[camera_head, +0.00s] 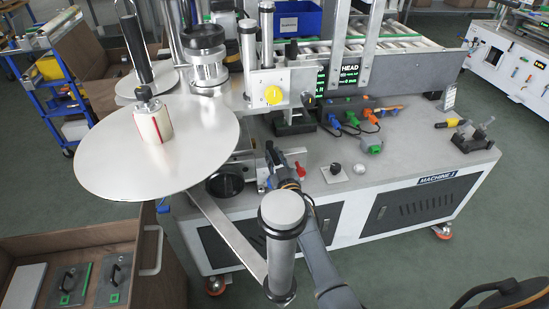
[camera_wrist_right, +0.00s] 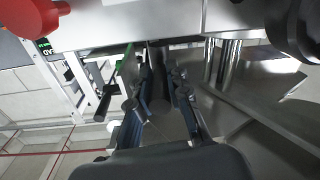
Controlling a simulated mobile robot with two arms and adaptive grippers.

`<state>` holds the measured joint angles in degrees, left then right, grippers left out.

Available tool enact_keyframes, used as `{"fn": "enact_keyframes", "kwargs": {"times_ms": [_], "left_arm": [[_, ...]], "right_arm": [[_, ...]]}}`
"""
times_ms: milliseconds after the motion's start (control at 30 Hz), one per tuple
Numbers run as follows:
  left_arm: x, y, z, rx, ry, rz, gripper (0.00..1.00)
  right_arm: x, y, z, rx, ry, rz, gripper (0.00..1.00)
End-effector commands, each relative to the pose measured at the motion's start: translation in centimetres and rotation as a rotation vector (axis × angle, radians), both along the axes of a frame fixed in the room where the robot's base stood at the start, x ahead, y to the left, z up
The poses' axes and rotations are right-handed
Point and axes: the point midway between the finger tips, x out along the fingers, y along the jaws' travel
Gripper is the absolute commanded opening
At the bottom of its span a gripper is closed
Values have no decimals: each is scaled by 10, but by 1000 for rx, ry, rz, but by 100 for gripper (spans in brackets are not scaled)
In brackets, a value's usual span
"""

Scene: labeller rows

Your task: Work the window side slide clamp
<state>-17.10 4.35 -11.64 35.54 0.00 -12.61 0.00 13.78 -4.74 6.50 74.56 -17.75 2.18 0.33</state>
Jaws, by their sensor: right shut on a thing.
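My right gripper (camera_head: 272,157) reaches in from the bottom of the head view, in front of the labelling machine (camera_head: 335,160). Its fingers are closed at the metal slide assembly beside a small red lever (camera_head: 299,170). In the right wrist view the fingers (camera_wrist_right: 160,85) close around a dark upright part (camera_wrist_right: 157,56), which looks like the slide clamp's handle. I cannot tell the slide clamp's position. My left gripper is not in view.
A large white disc (camera_head: 115,165) and a capped roller (camera_head: 282,235) stand close to my right arm. A black knob (camera_head: 225,182) is left of the gripper. Cables with coloured plugs (camera_head: 350,122) lie to its right. A wooden crate (camera_head: 130,245) is lower left.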

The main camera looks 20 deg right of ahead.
Motion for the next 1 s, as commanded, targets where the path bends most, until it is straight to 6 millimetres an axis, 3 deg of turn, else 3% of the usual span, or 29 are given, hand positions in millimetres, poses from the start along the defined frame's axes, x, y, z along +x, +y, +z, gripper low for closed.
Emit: {"fn": "enact_keyframes", "kwargs": {"times_ms": [67, 100, 200, 600, 767, 1000], "left_arm": [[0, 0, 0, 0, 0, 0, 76], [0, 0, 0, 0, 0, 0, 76], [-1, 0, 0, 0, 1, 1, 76], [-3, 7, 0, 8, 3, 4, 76], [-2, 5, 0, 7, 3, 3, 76], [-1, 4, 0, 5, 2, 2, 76]], "right_arm": [[0, 1, 1, 2, -2, 2, 0], [0, 1, 1, 2, -2, 2, 25], [0, 1, 1, 2, -2, 1, 40], [-8, 1, 0, 1, 0, 1, 40], [-33, 3, -1, 1, 0, 1, 40], [-85, 8, -1, 0, 1, 2, 40]]}}
